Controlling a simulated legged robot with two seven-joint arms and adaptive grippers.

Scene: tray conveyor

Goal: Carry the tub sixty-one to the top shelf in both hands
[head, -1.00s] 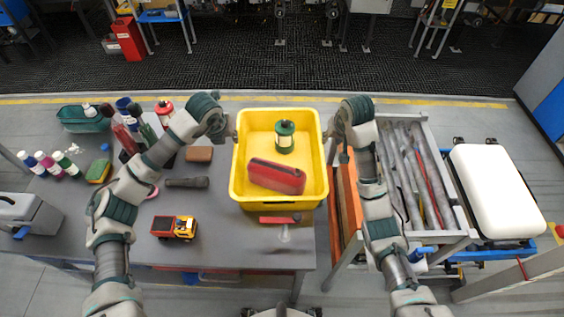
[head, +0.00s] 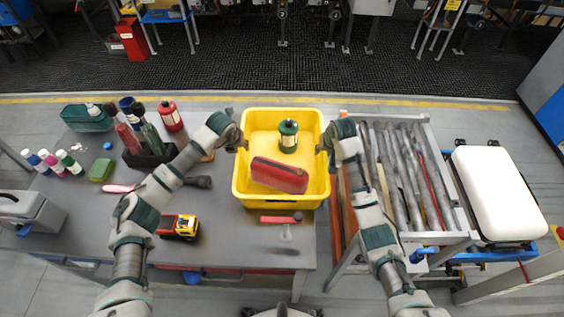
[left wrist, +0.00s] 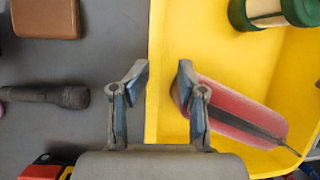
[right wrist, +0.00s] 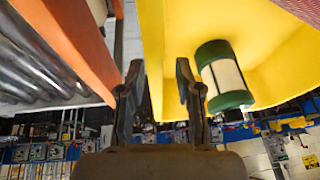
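The yellow tub (head: 238,190) stands on the grey table's right part. It holds a red pouch (head: 278,175) and a green and white lantern (head: 288,136). No number is readable on it. My left gripper (head: 240,142) is at the tub's left rim. In the left wrist view the left gripper (left wrist: 160,80) is open, its fingers either side of the tub's wall (left wrist: 158,50). My right gripper (head: 324,146) is at the right rim. In the right wrist view the right gripper (right wrist: 158,75) is open, with the tub's wall (right wrist: 152,40) between its fingers. Contact is unclear.
Bottles, a toy truck (head: 178,226), a dark microphone (left wrist: 50,95) and a brown block (left wrist: 45,18) lie left of the tub. A red-handled hammer (head: 280,219) lies in front. A cart of grey pipes (head: 400,170) stands right. No top shelf is recognisable.

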